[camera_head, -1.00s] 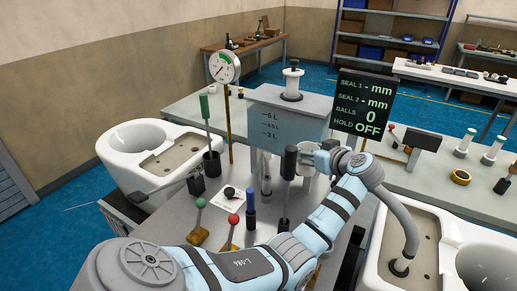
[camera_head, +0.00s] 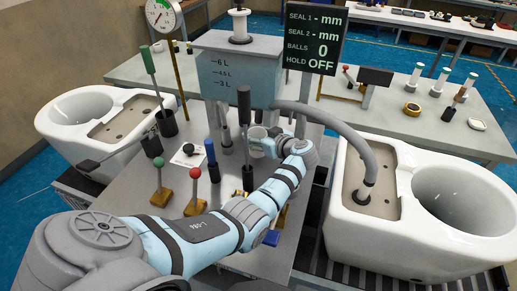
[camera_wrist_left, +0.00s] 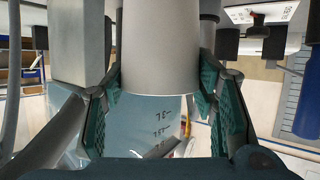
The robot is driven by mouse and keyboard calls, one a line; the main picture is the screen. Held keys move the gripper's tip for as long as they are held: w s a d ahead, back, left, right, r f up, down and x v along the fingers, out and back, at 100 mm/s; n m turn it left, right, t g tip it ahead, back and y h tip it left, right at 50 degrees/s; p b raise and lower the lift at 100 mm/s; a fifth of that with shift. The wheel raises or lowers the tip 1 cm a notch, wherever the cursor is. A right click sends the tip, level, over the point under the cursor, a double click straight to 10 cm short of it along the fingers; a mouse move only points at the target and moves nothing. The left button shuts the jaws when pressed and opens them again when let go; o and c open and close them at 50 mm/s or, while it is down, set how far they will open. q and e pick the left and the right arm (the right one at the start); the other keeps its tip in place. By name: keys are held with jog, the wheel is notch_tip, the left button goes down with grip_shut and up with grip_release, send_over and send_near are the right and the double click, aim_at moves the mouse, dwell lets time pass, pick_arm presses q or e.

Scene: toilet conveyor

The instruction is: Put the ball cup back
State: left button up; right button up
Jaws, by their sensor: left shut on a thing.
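The ball cup (camera_head: 257,134) is a small pale grey cup. In the head view it stands out in front of the water tank (camera_head: 236,82), just right of a dark-handled lever (camera_head: 244,105). My left gripper (camera_head: 266,147) reaches it from the right and is shut on it. In the left wrist view the cup (camera_wrist_left: 160,50) fills the middle, between the green finger pads of my left gripper (camera_wrist_left: 160,85). The cup's inside and what lies under it are hidden. My right gripper is not in view.
Ball-topped levers (camera_head: 194,174) and a blue-handled tool (camera_head: 211,150) stand on the grey bench (camera_head: 135,190). White toilets stand at left (camera_head: 60,120) and right (camera_head: 345,225). A display (camera_head: 316,38) reads balls 0, hold off. A grey hose (camera_head: 345,125) arches at right.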

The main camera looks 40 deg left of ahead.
pick_arm(q)
notch_tip(320, 180, down, 3)
jog(key=shift+f+b, duration=0.15)
jog(key=shift+b, duration=0.25)
jog(key=shift+f, duration=0.2)
jog(key=shift+f, duration=0.1)
jog(key=o, duration=1.2)
jog(key=shift+f+b, duration=0.25)
jog(key=shift+b, duration=0.2)
jog(key=p+v, duration=1)
jog(key=v, duration=0.4)
jog(key=shift+d+r, duration=0.2)
jog(key=shift+d, duration=0.15)
